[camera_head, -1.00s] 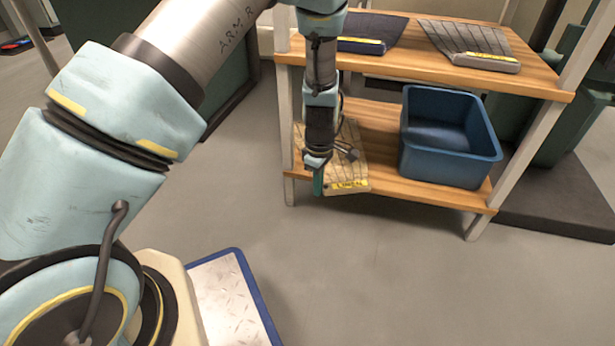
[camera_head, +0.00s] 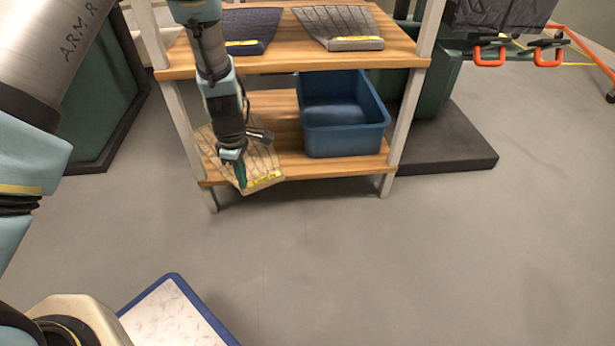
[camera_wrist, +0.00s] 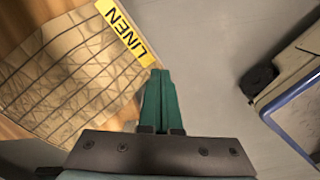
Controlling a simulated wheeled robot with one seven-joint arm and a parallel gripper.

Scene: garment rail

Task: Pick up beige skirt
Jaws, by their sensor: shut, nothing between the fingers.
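The beige skirt (camera_head: 258,165) lies flat on the lower wooden shelf at its left end, with its front edge hanging slightly past the shelf edge. In the wrist view my gripper's green fingers (camera_wrist: 159,75) are together and empty, with the tips close beside the label's end. I cannot tell whether they touch the cloth.
A blue bin (camera_head: 345,137) stands on the lower shelf right of the skirt. A dark garment (camera_head: 247,30) and a grey garment (camera_head: 338,27) lie on the upper shelf (camera_head: 290,62), above my gripper.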

